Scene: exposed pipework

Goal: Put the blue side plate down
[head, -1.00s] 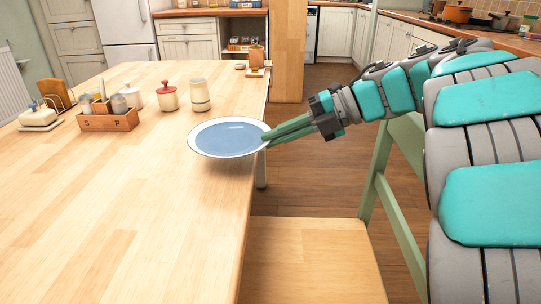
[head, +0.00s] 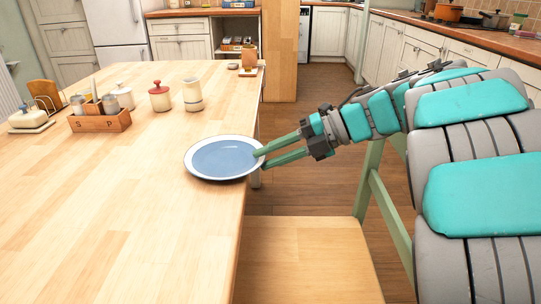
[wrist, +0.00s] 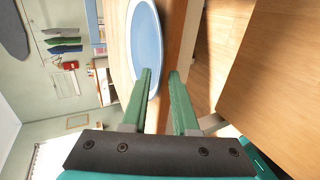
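The blue side plate (head: 222,158), with a pale rim, lies on the wooden table (head: 150,230) close to its right edge. It looks flat on the tabletop. It also shows in the wrist view (wrist: 147,40), beyond my fingers. My gripper (head: 260,159) is at the plate's right rim, with its two green fingers spread apart. In the wrist view the fingers (wrist: 161,72) have a clear gap between them, and the left one overlaps the plate's near rim. I cannot tell whether a finger still touches the plate.
A wooden caddy (head: 100,122), a red-lidded jar (head: 160,97) and a cream vase (head: 192,95) stand farther back on the table. A butter dish (head: 28,119) is at the left. A chair (head: 300,250) stands at the table's right side. The table's front is clear.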

